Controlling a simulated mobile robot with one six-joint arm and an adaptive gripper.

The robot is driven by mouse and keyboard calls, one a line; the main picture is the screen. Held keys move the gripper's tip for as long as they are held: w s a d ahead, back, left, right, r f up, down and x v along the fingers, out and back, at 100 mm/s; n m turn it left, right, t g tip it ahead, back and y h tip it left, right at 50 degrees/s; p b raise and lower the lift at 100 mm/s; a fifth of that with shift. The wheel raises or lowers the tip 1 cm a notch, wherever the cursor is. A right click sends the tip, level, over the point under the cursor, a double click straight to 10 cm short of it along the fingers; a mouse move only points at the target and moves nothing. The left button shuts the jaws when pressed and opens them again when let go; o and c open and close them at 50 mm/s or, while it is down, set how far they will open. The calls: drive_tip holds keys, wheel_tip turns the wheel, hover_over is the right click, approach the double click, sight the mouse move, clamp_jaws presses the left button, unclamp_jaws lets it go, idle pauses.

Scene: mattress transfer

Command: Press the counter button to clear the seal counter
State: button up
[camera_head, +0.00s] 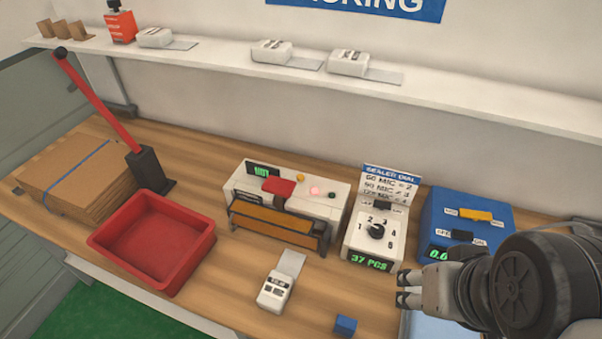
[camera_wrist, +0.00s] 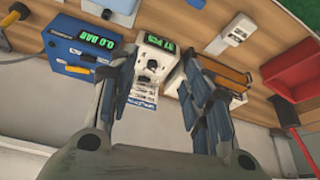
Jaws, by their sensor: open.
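The white sealer dial box (camera_head: 362,239) stands on the bench, with a numbered black knob (camera_head: 375,231), a dark piece on top (camera_head: 384,205) and a green counter display (camera_head: 370,262) reading 37 PCS. I cannot tell which part is the counter button. My gripper (camera_head: 401,288) is in front and to the right of the box, apart from it, with its fingers open and empty. In the wrist view the dial box (camera_wrist: 148,75) and its display (camera_wrist: 157,43) show between the spread fingers (camera_wrist: 162,85), upside down.
The white sealer (camera_head: 322,205) stands left of the dial box; a blue pressure unit (camera_head: 468,214) stands right. A red tray (camera_head: 205,250), stacked cardboard (camera_head: 75,170) and a red lever (camera_head: 95,100) are at left. A small white device (camera_head: 274,291) and blue block (camera_head: 345,325) lie in front.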

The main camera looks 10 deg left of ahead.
clamp_jaws()
idle(0.3)
idle(1.3)
